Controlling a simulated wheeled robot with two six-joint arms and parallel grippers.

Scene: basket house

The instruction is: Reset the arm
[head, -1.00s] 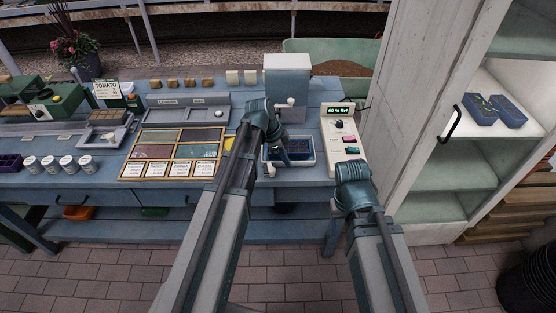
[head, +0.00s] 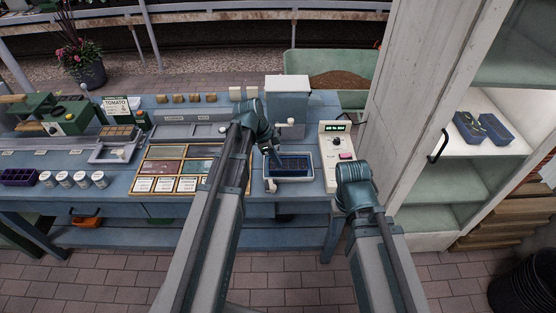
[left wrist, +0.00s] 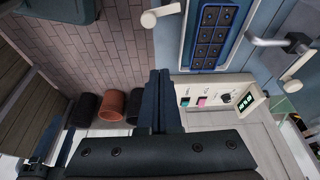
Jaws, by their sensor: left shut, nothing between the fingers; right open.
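My left arm reaches over the blue workbench (head: 110,185). Its gripper (head: 275,158) points down beside the rear left of a pale-rimmed holder (head: 291,181) with a dark blue seed tray (head: 291,163) in it. In the left wrist view the two dark fingers (left wrist: 160,100) are together with nothing between them. That view also shows the cell tray (left wrist: 212,35), apart from the fingers. My right arm comes in at lower right and ends in a teal joint (head: 355,185) in front of the bench; its gripper fingers are hidden.
A white control panel (head: 334,175) with a green display stands right of the holder. A grey-white box machine (head: 287,98) is behind it. A wooden compartment rack (head: 150,168) lies left of my left arm. A white cabinet (head: 400,120) with blue trays (head: 483,130) stands at right.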

